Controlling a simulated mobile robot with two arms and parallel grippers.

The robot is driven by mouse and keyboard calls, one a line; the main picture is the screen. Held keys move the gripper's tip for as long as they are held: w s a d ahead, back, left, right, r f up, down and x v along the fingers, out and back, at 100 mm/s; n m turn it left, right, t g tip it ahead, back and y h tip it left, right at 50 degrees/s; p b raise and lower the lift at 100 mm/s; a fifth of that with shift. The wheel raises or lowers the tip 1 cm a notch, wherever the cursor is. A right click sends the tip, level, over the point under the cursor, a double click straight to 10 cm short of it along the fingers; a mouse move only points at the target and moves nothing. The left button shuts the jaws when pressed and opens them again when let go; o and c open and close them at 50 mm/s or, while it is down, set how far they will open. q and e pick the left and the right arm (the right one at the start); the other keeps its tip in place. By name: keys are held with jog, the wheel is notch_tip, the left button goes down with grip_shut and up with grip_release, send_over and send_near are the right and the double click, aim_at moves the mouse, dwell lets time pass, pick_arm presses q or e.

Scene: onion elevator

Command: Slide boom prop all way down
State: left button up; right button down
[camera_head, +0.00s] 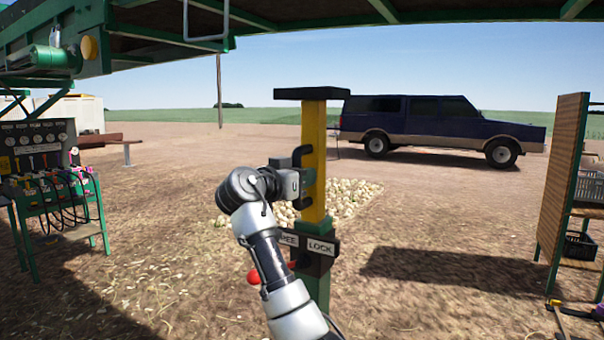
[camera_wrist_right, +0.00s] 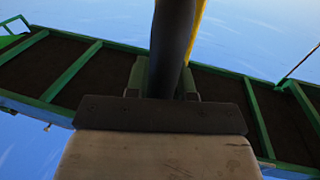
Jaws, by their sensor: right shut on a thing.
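The boom prop is a yellow inner post (camera_head: 315,135) with a flat dark top plate (camera_head: 311,93), standing upright in a green outer post (camera_head: 318,283). My right gripper (camera_head: 304,178) is shut on the dark handle at the side of the yellow post. In the right wrist view the dark handle bar (camera_wrist_right: 171,45) runs between the fingers, with a strip of yellow post beside it. A label plate (camera_head: 320,250) reads LOCK, its left word partly hidden by my arm. A red-knobbed lever (camera_head: 256,276) points left below it. My left gripper is not in view.
The green elevator boom (camera_head: 150,30) spans overhead; a gap shows between it and the top plate. A valve stand (camera_head: 50,180) is at left, a shelf rack (camera_head: 570,200) at right.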

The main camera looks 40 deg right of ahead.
jog(key=shift+f, duration=0.4)
jog(key=c, duration=1)
grip_release()
jog(key=shift+o, duration=0.2)
jog(key=shift+r, duration=0.15)
jog(key=s+a+b, duration=0.2)
jog(key=a, duration=0.8)
jog(key=shift+a+b, duration=0.35)
jog(key=shift+a, duration=0.05)
